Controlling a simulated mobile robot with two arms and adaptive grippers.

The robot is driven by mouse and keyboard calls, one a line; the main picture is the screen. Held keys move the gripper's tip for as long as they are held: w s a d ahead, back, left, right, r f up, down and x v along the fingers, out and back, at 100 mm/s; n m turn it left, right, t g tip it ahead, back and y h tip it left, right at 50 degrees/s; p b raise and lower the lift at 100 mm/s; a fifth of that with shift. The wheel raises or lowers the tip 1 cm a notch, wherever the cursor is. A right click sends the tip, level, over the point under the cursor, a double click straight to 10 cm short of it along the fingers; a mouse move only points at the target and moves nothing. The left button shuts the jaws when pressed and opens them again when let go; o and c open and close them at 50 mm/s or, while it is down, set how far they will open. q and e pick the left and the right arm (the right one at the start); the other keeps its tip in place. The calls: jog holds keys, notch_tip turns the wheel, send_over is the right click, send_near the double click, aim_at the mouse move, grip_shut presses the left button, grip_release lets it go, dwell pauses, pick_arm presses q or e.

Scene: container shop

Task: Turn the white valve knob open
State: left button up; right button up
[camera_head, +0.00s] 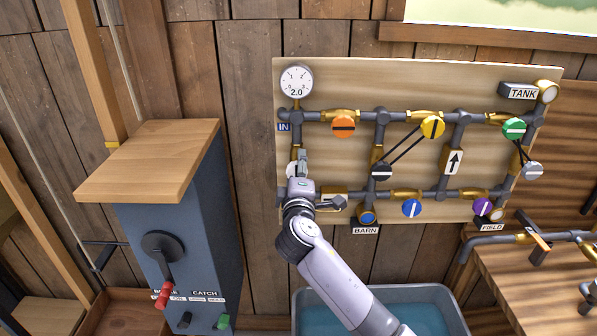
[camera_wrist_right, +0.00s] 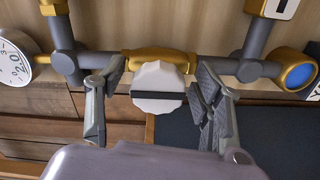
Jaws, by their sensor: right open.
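The white valve knob (camera_wrist_right: 158,86) is round with a scalloped rim and a dark bar across it. In the right wrist view the bar lies level, roughly in line with the pipe and brass valve body (camera_wrist_right: 160,60) behind it. In the head view the knob (camera_head: 291,169) is mostly hidden by my right gripper (camera_head: 302,165), below the gauge. My right gripper is open, with one finger on each side of the knob in the wrist view (camera_wrist_right: 160,78). Gaps show between the fingers and the knob. My left gripper is out of view.
The pipe board carries a gauge (camera_head: 296,80), an orange knob (camera_head: 343,127), a yellow knob (camera_head: 432,127), a green knob (camera_head: 514,129) and several others nearby. A blue cabinet with a lever (camera_head: 161,247) stands left. A water tub (camera_head: 425,294) is below.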

jog(key=shift+s, duration=0.1)
jog(key=s, duration=1.1)
jog(key=shift+s, duration=0.4)
jog(key=s+d+f+m+g+b, duration=0.1)
jog(key=d+f+g, duration=0.1)
jog(key=f, duration=1.1)
jog(key=s+d+f+m+g+b, duration=0.1)
jog(key=d+f+g+b, duration=0.15)
jog(key=f, duration=1.15)
jog(key=s+d+f+m+g, duration=0.1)
jog(key=d+f+g, duration=0.15)
jog(key=f, duration=1.05)
jog(key=s+d+f+m+g+b, duration=0.1)
jog(key=s+d+f+m+g, duration=0.15)
jog(key=s+f, duration=0.6)
jog(key=s+d+f+m+g+b, duration=0.1)
jog(key=s+d+f+g, duration=0.15)
jog(key=s+f, duration=0.65)
jog(key=s+d+f+m+g+b, duration=0.1)
jog(key=s+d+f+m, duration=0.1)
jog(key=s+f, duration=0.5)
jog(key=s+d+f+m+g+b, duration=0.1)
jog(key=s+d+f, duration=0.4)
jog(key=s, duration=0.8)
jog(key=s+d+f+m+g+b, duration=0.1)
jog(key=s+d+f+m+g, duration=0.2)
jog(key=s+f, duration=0.6)
jog(key=shift+s+d+m, duration=0.55)
jog(key=shift+s+d, duration=0.1)
jog(key=shift+s, duration=0.45)
